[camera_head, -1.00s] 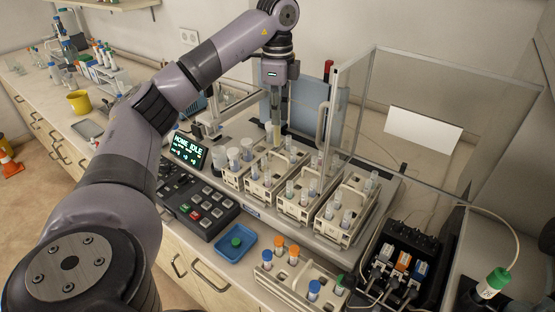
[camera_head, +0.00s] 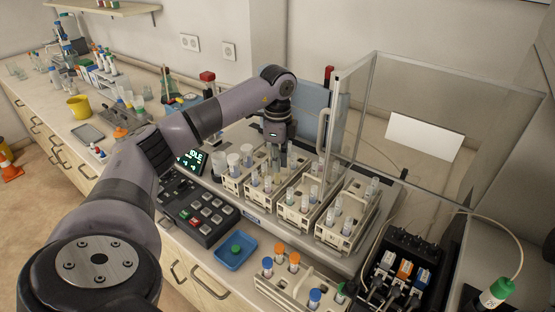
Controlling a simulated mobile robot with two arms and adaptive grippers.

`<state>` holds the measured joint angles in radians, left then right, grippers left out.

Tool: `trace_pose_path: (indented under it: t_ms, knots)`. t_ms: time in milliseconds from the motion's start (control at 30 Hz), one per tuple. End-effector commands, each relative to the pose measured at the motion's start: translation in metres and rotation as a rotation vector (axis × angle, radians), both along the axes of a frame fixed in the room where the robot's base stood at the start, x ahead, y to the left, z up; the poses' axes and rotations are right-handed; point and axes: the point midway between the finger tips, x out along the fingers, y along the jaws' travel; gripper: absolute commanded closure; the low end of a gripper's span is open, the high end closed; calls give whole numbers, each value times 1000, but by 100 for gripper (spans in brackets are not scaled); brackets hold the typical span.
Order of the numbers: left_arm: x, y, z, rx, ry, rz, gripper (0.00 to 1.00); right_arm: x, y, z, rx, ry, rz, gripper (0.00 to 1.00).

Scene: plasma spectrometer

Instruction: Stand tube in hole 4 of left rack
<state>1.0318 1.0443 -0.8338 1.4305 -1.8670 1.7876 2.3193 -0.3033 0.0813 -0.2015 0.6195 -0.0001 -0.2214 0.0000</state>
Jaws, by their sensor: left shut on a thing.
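My left gripper (camera_head: 278,160) points down over the far part of the sample racks, shut on a slim tube. The tube is mostly hidden by the fingers and nearby tubes, so its lower end and any hole it is in cannot be made out. Several white racks stand side by side in the spectrometer. The right gripper does not show.
A clear hinged panel (camera_head: 440,125) rises right of the racks. A keypad console (camera_head: 198,212) and a blue dish (camera_head: 234,252) lie in front. A front rack (camera_head: 282,290) holds orange- and blue-capped tubes. A dark connector block (camera_head: 405,265) stands at right.

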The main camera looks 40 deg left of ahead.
Motion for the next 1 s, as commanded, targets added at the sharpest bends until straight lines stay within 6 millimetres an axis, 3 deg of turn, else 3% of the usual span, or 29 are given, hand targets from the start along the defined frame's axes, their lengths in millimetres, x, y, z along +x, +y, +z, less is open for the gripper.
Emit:
trace_pose_path:
  t_ms: [600,633,900,1000]
  knots:
    - [0,0,-12,0,0,0,100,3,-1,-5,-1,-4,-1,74]
    - [0,0,-12,0,0,0,86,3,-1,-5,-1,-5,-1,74]
    - [0,0,-11,0,0,0,68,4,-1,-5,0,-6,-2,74]
    - [0,0,-11,0,0,0,67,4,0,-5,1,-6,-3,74]
